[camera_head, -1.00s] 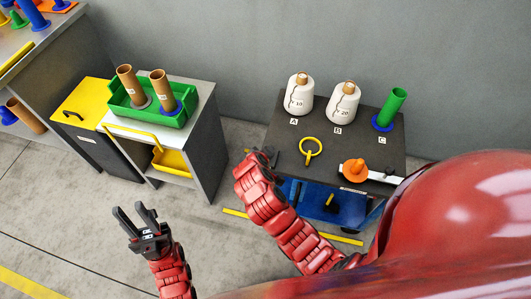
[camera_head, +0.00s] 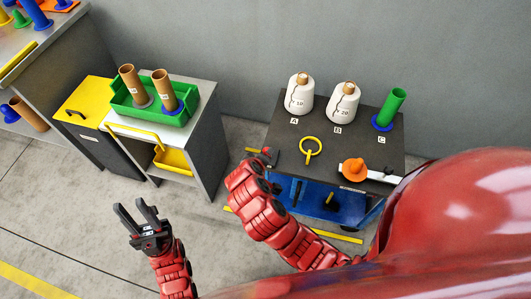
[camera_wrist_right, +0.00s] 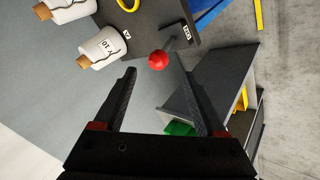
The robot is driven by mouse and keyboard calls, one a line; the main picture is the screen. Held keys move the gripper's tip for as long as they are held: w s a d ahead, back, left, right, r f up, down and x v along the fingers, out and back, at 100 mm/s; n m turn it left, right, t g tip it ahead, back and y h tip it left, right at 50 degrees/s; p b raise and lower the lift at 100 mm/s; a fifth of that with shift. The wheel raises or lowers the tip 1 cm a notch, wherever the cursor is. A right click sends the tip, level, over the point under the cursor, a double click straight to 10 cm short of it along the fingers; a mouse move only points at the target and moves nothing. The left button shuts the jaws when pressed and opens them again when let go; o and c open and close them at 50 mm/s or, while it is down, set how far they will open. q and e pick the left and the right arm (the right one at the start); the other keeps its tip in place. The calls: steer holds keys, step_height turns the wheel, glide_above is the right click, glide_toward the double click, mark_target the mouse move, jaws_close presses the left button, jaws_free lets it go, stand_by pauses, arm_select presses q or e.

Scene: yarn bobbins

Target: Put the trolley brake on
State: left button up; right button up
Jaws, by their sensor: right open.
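The red ball knob (camera_wrist_right: 157,60) of a lever stands at the corner of the dark trolley table (camera_wrist_right: 135,30), beside a small label, in the right wrist view. My right gripper (camera_wrist_right: 158,76) is open and empty, with the knob ahead of and between its fingertips; no contact is visible. In the head view the table (camera_head: 333,158) stands at right, and the red knob (camera_head: 266,150) shows small at its left edge. My right gripper is mostly hidden there behind its own red arm. My left gripper (camera_head: 136,213) is open and empty over the floor.
Two white yarn bobbins (camera_head: 299,94), a green tube (camera_head: 390,106), a yellow ring (camera_head: 311,148) and an orange cone (camera_head: 354,169) are on the table. A cabinet (camera_head: 205,150) with a green tray (camera_head: 122,98) stands left. Floor shows between them.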

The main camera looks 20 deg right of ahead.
steer(key=p+v, duration=0.7)
steer(key=v, duration=0.2)
steer(key=shift+s+r, duration=0.15)
steer(key=shift+s, duration=0.1)
steer(key=shift+a, duration=0.15)
